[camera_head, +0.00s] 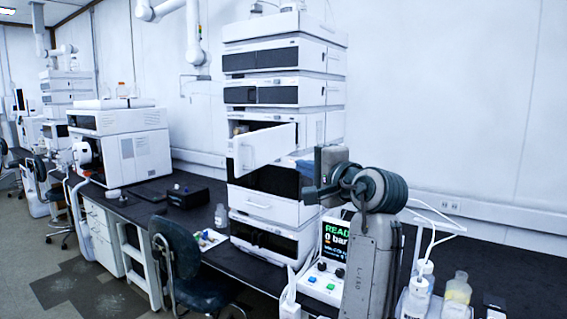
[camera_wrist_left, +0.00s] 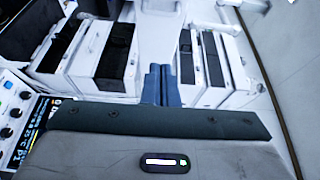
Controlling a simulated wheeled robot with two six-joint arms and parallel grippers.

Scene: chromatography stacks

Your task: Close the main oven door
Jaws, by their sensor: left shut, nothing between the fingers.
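The oven door (camera_head: 265,146) is a white panel on the middle module of the tall chromatography stack (camera_head: 285,28). It stands swung open, jutting out toward the left front, and part of the module's opening shows behind it. My left gripper (camera_head: 304,168) is to the right of the door and in front of the stack, its blue-grey fingers shut and empty. In the left wrist view the shut fingers (camera_wrist_left: 161,82) point at the stack, which appears sideways, with a white panel just beyond the tips. I cannot tell whether they touch it. My right gripper is not in view.
A control box with a lit screen (camera_head: 335,241) stands on the dark bench right of the stack. Bottles (camera_head: 458,289) stand at the right front. A dark chair (camera_head: 177,262) is before the bench. A black box (camera_head: 187,196) and another instrument (camera_head: 120,140) are to the left.

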